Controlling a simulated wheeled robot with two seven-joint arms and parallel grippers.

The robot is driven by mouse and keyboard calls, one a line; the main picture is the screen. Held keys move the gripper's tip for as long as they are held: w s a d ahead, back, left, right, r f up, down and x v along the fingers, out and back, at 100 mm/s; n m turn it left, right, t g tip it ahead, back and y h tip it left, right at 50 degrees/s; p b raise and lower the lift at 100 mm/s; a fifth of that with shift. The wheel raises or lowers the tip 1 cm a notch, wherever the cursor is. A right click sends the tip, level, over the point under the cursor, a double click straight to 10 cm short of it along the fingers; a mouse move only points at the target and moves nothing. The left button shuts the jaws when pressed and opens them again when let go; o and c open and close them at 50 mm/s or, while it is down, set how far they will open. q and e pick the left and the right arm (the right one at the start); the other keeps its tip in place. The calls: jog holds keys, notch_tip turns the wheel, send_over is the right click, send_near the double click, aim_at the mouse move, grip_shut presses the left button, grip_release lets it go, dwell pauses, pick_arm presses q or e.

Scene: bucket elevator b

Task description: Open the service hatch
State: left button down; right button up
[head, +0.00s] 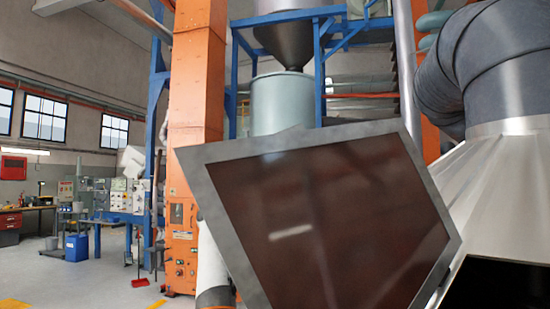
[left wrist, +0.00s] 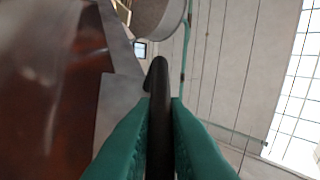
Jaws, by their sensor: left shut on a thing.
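The service hatch (head: 320,225) is a large panel with a grey frame and a glossy dark red-brown face. It stands tilted across the middle of the head view, close to me. At the left of the left wrist view its red-brown face and grey frame (left wrist: 120,75) show beside the gripper. My left gripper (left wrist: 160,110) has green fingers shut on a black rounded handle (left wrist: 158,78). In the head view that gripper and the handle are hidden. My right gripper is in neither view.
A silver sloped housing (head: 500,205) with a dark opening (head: 490,285) is at the right, below a thick grey duct (head: 490,65). An orange column (head: 195,85) and blue steel frame stand behind the hatch. Open floor (head: 80,280) lies at the left.

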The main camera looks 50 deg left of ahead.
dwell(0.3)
pick_arm(q)
jog(key=c, duration=1.5)
grip_release()
jog(key=shift+f, duration=0.1)
jog(key=shift+s+a+f+b, duration=0.1)
jog(key=shift+a+f+b, duration=0.05)
jog(key=shift+f+b, duration=0.15)
jog(key=b+v, duration=0.5)
jog(key=v, duration=0.6)
jog(key=shift+s+a, duration=0.1)
jog(key=shift+a, duration=0.15)
